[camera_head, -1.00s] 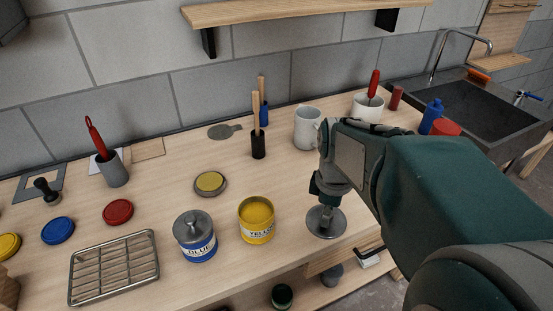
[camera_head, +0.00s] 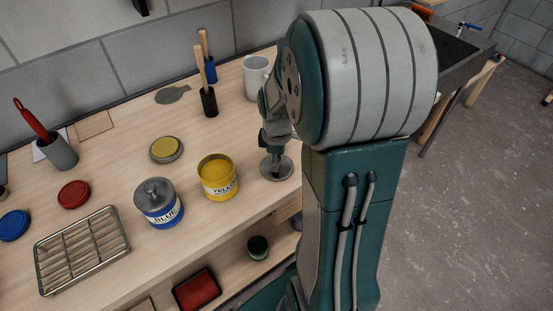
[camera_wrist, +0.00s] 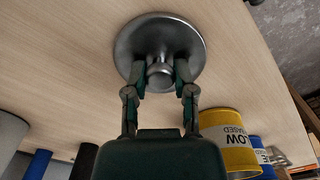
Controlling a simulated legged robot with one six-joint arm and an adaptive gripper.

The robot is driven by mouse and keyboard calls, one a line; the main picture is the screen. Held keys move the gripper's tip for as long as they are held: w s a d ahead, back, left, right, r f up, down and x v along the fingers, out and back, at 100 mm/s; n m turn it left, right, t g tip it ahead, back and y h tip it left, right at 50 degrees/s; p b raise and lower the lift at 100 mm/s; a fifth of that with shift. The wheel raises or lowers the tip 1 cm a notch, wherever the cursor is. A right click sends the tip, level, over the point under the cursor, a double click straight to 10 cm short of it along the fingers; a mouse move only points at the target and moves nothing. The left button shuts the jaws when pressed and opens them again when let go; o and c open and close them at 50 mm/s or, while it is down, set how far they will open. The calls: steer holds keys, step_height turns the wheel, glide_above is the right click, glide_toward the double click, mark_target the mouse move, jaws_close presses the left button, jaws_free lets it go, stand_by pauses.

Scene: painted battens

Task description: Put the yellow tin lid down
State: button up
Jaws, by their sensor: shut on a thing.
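The yellow tin lid (camera_head: 286,172) is a round grey metal disc with a knob, just right of the open yellow tin (camera_head: 221,187). My gripper (camera_head: 275,151) is above the lid, its fingers shut on the knob. The wrist view shows the lid (camera_wrist: 160,32) between and beyond the fingertips (camera_wrist: 160,76), flat to the wooden tabletop. I cannot tell whether its underside touches the wood. Yellow paint shows in the tin's open top. In the wrist view the yellow tin (camera_wrist: 224,150) stands at the lower right, apart from the lid.
A lidded blue tin (camera_head: 160,208) stands left of the yellow tin, with a wire rack (camera_head: 82,250) farther left. A yellow-topped round disc (camera_head: 166,149), brush holder (camera_head: 209,105) and white mug (camera_head: 256,82) are behind. The workbench's front edge (camera_head: 235,224) is close to the lid.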

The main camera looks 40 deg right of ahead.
steer(key=o, duration=0.9)
steer(key=shift+o, duration=0.2)
step_height(320, 180, up, 12)
steer(key=s+a+r+m+t, duration=0.2)
steer(key=s+a+m, duration=0.2)
steer(key=a, duration=0.3)
steer(key=s+a+r+m+t, duration=0.3)
steer(key=s+a+m, duration=0.2)
steer(key=s+a, duration=0.2)
steer(key=shift+a+r+t, duration=0.25)
steer(key=shift+a+t, duration=0.05)
steer(key=shift+a, duration=0.2)
steer(key=shift+w, duration=0.1)
